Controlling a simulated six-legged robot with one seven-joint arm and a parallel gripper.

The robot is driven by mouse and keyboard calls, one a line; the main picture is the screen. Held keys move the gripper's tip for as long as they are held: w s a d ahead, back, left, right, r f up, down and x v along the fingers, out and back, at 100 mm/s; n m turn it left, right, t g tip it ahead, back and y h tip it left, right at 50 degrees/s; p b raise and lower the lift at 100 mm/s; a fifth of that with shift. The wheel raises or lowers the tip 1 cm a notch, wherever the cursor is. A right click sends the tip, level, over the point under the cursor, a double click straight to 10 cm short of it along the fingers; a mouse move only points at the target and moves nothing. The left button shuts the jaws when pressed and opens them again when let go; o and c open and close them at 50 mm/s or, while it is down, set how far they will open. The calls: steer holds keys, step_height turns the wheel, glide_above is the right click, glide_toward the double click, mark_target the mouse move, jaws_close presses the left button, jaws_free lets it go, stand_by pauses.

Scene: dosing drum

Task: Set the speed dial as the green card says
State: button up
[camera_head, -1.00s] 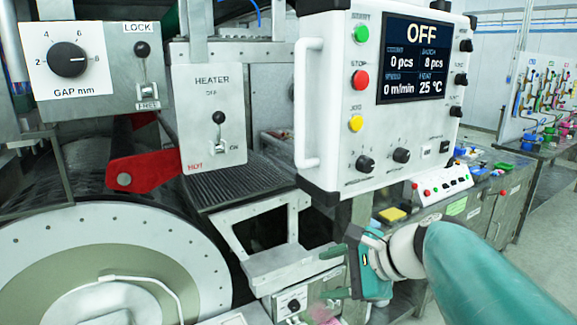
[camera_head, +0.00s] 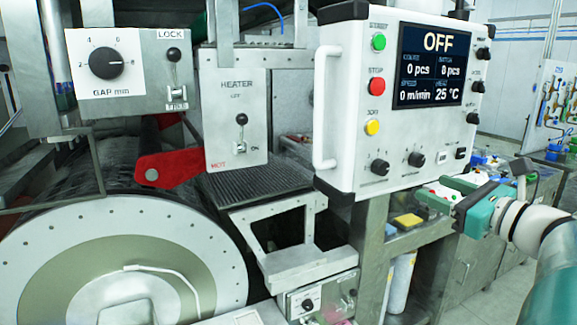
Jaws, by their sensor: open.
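The white control box (camera_head: 345,120) hangs at upper centre, its screen (camera_head: 430,66) reading OFF, 0 m/min and 25 °C. Two black dials sit low on its front, a left dial (camera_head: 380,167) and a right dial (camera_head: 416,159). Their labels are too small to read, so I cannot tell which is the speed dial. I cannot make out a green card with readable text. My gripper (camera_head: 437,194) is teal with green fingers, open, below and right of the box's lower edge, apart from the dials.
A white handle (camera_head: 320,110) stands out on the box's left side. The heater panel (camera_head: 236,115), gap dial (camera_head: 106,63), red arm (camera_head: 165,167) and large drum (camera_head: 120,265) fill the left. A lower small panel (camera_head: 318,300) and a yellow block (camera_head: 407,221) lie below the box.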

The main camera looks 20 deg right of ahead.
mark_target(385, 168)
steer(key=w, duration=0.8)
steer(key=w+a, duration=0.1)
steer(key=w, duration=0.4)
steer(key=shift+f, duration=0.1)
steer(key=shift+s, duration=0.1)
steer(key=shift+c, duration=0.4)
steer(key=c, duration=0.9)
